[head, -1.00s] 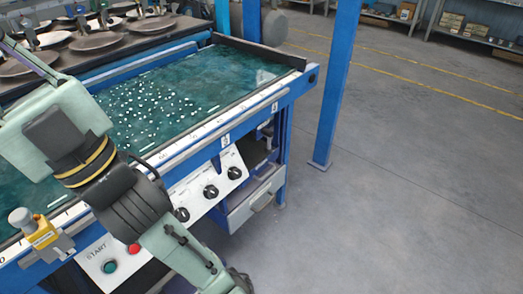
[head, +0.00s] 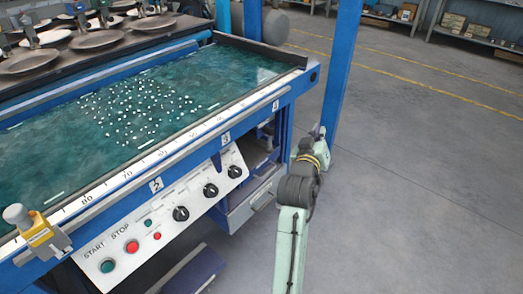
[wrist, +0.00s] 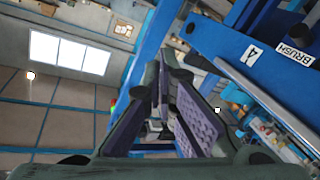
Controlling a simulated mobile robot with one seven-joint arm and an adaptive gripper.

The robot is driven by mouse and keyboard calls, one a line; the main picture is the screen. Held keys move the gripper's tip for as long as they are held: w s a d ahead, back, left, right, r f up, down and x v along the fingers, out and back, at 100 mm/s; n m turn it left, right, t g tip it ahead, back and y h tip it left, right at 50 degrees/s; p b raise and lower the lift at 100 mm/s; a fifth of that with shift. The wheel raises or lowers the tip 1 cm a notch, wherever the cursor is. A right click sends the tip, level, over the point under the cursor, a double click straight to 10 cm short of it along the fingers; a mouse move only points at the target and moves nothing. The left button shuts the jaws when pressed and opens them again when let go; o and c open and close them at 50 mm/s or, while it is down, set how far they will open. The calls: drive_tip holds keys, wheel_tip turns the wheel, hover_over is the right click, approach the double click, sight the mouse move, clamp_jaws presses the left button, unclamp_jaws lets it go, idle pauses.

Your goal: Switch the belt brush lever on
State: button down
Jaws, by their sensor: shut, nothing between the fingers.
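The BRUSH label (wrist: 298,50) is on the machine's blue frame (wrist: 245,58) at the upper right of the wrist view, beside a number 4. I cannot clearly make out the belt brush lever in either view. My gripper (wrist: 162,98) is shut and empty, its purple-padded fingers pointing up in the wrist view, left of and apart from the labelled frame. In the head view my arm reaches up beside the machine's right end, and the gripper itself cannot be made out there. The machine's blue front rail (head: 190,150) shows there too.
A panel (head: 165,222) with black knobs and START and STOP buttons is on the machine's front. A yellow fixture with a pale knob (head: 42,236) is at the left. A blue post (head: 343,75) stands behind my arm. The floor (head: 430,190) to the right is clear.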

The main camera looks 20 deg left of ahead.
drive_tip(key=s+a+f+n+y, duration=0.2)
drive_tip(key=s+a+f+n, duration=0.1)
drive_tip(key=a+f+n, duration=0.5)
drive_tip(key=s+a+f+n+y, duration=0.3)
drive_tip(key=a+f+n, duration=0.5)
drive_tip(key=a, duration=0.3)
drive_tip(key=shift+s+a+f, duration=0.2)
drive_tip(key=shift+a+f, duration=0.1)
drive_tip(key=shift+f, duration=0.4)
drive_tip(key=shift+w, duration=0.1)
drive_tip(key=p, duration=0.1)
approach(269, 141)
drive_tip(key=w+a+f, duration=0.1)
drive_tip(key=w+a, duration=0.2)
drive_tip(key=a, duration=0.3)
drive_tip(key=w, duration=0.1)
drive_tip(key=w+d+p, duration=0.1)
drive_tip(key=w+d, duration=0.1)
drive_tip(key=shift+f, duration=0.3)
drive_tip(key=shift+w+f+b, duration=0.15)
drive_tip(key=shift+f+b, duration=0.15)
drive_tip(key=shift+b, duration=0.6)
